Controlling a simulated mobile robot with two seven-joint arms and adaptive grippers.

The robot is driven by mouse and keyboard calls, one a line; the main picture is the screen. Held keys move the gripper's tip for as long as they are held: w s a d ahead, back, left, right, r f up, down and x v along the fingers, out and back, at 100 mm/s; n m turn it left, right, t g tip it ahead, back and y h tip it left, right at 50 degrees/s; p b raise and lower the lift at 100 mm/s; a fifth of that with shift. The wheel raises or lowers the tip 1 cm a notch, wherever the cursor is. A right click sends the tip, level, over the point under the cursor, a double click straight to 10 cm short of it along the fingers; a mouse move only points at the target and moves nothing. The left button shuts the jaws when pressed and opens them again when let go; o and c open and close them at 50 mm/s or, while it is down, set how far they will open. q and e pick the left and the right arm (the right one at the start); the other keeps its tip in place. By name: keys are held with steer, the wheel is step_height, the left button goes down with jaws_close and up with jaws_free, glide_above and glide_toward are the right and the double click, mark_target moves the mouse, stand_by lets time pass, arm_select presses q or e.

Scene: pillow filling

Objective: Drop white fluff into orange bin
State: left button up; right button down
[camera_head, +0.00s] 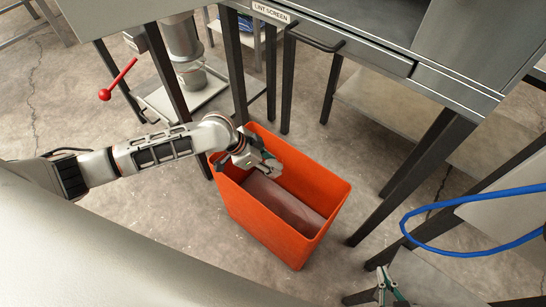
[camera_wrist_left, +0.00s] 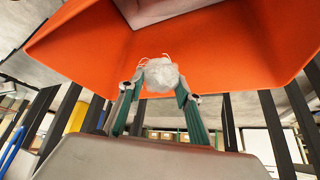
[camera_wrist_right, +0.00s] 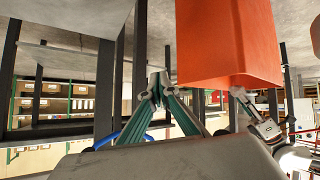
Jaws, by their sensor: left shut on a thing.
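The orange bin (camera_head: 258,222) stands on the floor in the middle of the head view, open at the top, with a bare grey-brown bottom showing. My left gripper (camera_head: 268,167) is over the bin's far part, around rim height. In the left wrist view, its fingers are shut on a small clump of white fluff (camera_wrist_left: 161,76), with the bin's orange wall (camera_wrist_left: 85,38) behind it. The fluff is hard to make out in the head view. My right gripper (camera_wrist_right: 158,82) looks shut and empty, with the bin (camera_wrist_right: 228,42) to its right in its own view.
A metal machine labelled "LINT SCREEN" (camera_head: 271,12) stands behind the bin, its dark legs close by. A blue hose (camera_head: 470,252) loops at the right. A red-knobbed lever (camera_head: 105,94) is at the upper left. Concrete floor (camera_head: 150,235) is clear left of the bin.

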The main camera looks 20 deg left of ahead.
arm_select(q)
steer(key=shift+f, duration=0.4)
steer(key=shift+r, duration=0.1)
steer(key=o, duration=1)
steer(key=shift+c, duration=0.2)
arm_select(e)
steer(key=shift+w+a+r, duration=0.35)
steer(key=shift+w, duration=0.05)
steer(key=shift+d+f, duration=0.1)
arm_select(q)
steer(key=shift+a+r, duration=0.1)
steer(key=v, duration=1.1)
steer(key=shift+s+a+r, duration=0.1)
steer(key=shift+s+r, duration=0.1)
steer(key=shift+r, duration=0.15)
